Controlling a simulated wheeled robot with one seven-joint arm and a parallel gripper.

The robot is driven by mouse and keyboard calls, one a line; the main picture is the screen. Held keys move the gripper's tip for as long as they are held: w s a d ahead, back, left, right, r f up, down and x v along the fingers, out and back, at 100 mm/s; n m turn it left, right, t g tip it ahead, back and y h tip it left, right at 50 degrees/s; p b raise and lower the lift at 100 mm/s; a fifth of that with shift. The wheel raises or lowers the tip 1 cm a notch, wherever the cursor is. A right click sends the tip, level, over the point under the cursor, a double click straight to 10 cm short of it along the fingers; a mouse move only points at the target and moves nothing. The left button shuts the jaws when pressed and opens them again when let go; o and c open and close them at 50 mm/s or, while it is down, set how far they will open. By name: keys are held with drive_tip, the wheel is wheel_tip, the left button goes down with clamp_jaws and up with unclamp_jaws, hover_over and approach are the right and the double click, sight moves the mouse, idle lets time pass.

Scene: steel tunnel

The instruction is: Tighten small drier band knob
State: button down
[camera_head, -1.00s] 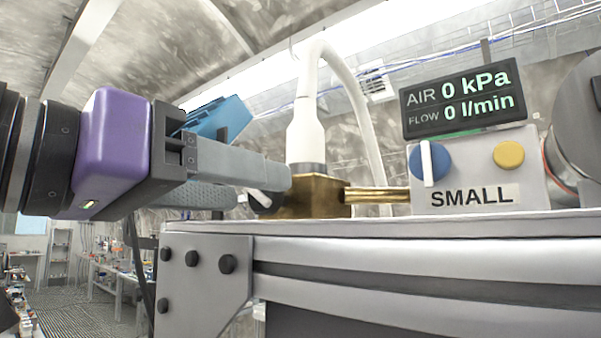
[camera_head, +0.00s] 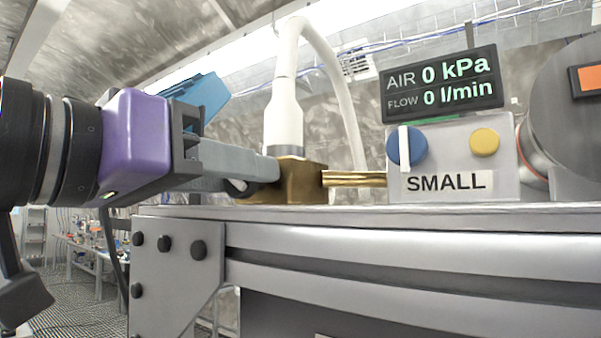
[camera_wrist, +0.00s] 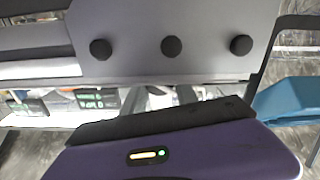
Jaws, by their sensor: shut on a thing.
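A brass block (camera_head: 301,181) sits on the bench top, with a white hose fitting (camera_head: 284,118) rising from it. A small dark knob (camera_head: 241,187) is at the block's left side, mostly hidden by the fingers. My gripper (camera_head: 262,172), purple-bodied with grey fingers, reaches in from the left and is shut on this knob. To the right, a grey box labelled SMALL (camera_head: 446,181) carries a blue knob (camera_head: 407,147) with a white bar standing upright and a yellow button (camera_head: 485,142). In the wrist view, the fingers (camera_wrist: 168,98) show only partly, and the knob cannot be made out.
A display (camera_head: 440,86) above the box reads AIR 0 kPa and FLOW 0 l/min. A brass pipe (camera_head: 354,179) joins block and box. The bench's metal edge (camera_head: 400,232) and bolted plate (camera_head: 172,265) lie just below my gripper. A large grey drum (camera_head: 570,120) stands at right.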

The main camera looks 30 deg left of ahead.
drive_tip(key=m+b, duration=0.2)
drive_tip(key=m, duration=0.1)
drive_tip(key=shift+d+m, duration=0.1)
drive_tip(key=shift+m, duration=0.2)
drive_tip(key=shift+m+b, duration=0.65)
drive_tip(key=shift+m, duration=1.25)
drive_tip(key=c, duration=0.9)
unclamp_jaws()
drive_tip(key=shift+c, duration=0.2)
